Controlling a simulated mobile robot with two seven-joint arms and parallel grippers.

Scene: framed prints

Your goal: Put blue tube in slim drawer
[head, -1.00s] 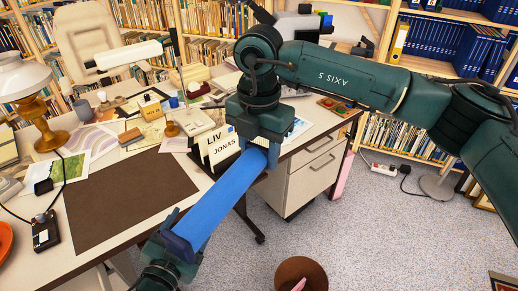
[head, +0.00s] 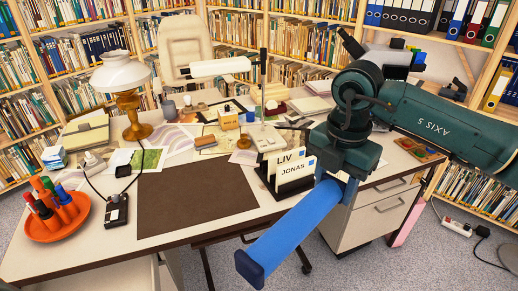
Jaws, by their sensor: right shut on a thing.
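The blue tube (head: 295,230) is long, with a darker blue cap at its lower end. My right gripper (head: 337,186) is shut on its upper end and holds it slanting down to the left, in front of the desk's edge. The tube's lower end is free. A slim drawer (head: 376,195) is at the top of the grey pedestal under the desk's right side, behind and right of the tube. It looks shut, and my gripper hides part of the pedestal's top. My left gripper is not in view.
The desk (head: 150,243) carries a dark mat (head: 190,200), name cards (head: 292,170), a lamp (head: 125,80) and an orange tray (head: 50,232) of capped tubes. A deeper drawer (head: 372,222) is under the slim one. A power strip (head: 455,227) lies on the floor at right.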

